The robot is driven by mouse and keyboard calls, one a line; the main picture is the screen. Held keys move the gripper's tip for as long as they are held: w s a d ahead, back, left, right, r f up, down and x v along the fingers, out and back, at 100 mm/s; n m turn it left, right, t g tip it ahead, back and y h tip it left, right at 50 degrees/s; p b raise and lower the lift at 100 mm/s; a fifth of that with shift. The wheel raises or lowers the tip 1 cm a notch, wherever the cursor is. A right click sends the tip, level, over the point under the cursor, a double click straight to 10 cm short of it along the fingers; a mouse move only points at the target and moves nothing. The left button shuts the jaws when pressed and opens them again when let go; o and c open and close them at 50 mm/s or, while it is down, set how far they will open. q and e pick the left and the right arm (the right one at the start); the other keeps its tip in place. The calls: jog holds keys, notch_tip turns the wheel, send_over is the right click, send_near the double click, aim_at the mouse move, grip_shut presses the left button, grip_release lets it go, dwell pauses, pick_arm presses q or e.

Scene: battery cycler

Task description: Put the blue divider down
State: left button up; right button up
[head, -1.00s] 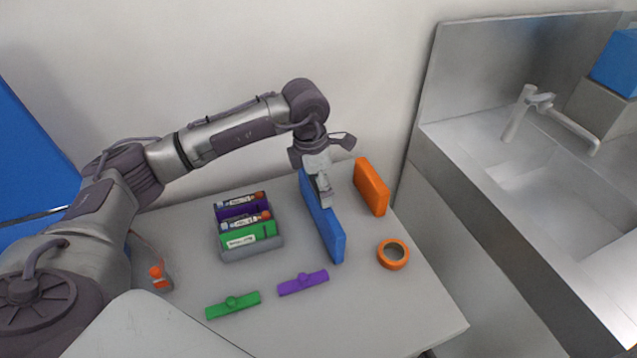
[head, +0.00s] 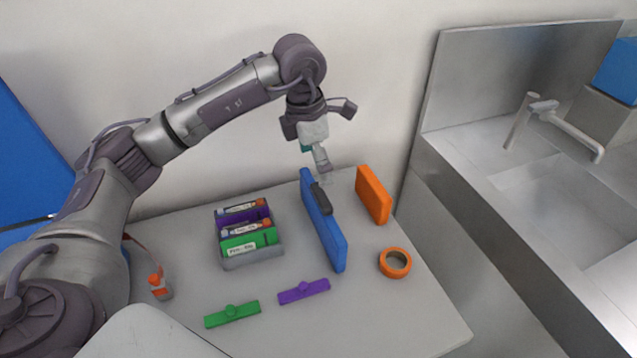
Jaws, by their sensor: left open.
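The blue divider (head: 326,235) stands upright on its long edge on the grey table, between the battery holder and the orange block. A dark grip piece (head: 320,198) shows on its top edge. My right gripper is out of view.
A grey holder (head: 253,261) with purple and green sections and batteries stands left of the divider. An orange block (head: 373,195) and orange ring (head: 395,263) are to its right. Green (head: 232,314) and purple (head: 303,291) bars lie in front. A sink (head: 550,190) is at right.

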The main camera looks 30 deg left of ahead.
pick_arm(q)
jog(key=shift+s+a+r, duration=0.15)
jog(key=shift+r, duration=1.6)
jog(key=shift+r, duration=0.1)
